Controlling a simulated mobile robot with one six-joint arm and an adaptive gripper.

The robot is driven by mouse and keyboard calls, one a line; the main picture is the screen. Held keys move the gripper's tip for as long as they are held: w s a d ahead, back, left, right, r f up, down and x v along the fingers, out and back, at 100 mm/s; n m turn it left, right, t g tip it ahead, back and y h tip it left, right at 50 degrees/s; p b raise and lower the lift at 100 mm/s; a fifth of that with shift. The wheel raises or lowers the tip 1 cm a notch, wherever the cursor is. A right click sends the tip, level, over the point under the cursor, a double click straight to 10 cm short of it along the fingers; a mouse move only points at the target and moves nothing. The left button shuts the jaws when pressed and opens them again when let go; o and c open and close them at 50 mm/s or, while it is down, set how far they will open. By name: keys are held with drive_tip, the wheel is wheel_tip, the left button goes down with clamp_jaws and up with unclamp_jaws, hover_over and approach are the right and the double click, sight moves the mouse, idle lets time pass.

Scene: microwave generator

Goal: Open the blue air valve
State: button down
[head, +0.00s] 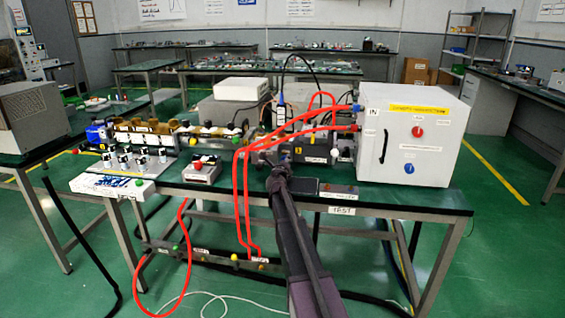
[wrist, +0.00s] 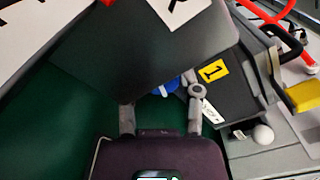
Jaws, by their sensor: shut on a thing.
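The blue air valve (wrist: 164,88) shows in the wrist view as a small bright blue piece, partly hidden by a dark panel and a finger. My gripper (wrist: 161,102) has its two grey fingers on either side of it, shut on it. In the head view my gripper (head: 271,160) reaches the middle of the bench equipment, left of the white box (head: 385,140). The valve is hidden there behind my gripper and arm. How far the valve is turned cannot be told.
Red hoses (head: 300,135) loop just above and beside my gripper. A yellow label with a "1" (wrist: 212,71) and a white round knob (wrist: 263,134) sit close by. The white box also has a red knob and a blue knob (head: 409,168). The green bench (head: 440,200) is clear at front right.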

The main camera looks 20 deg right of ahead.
drive_tip(key=shift+w+n, duration=0.1)
drive_tip(key=shift+n, duration=0.2)
drive_tip(key=shift+c, duration=1.5)
unclamp_jaws()
drive_tip(key=shift+v, duration=4.05)
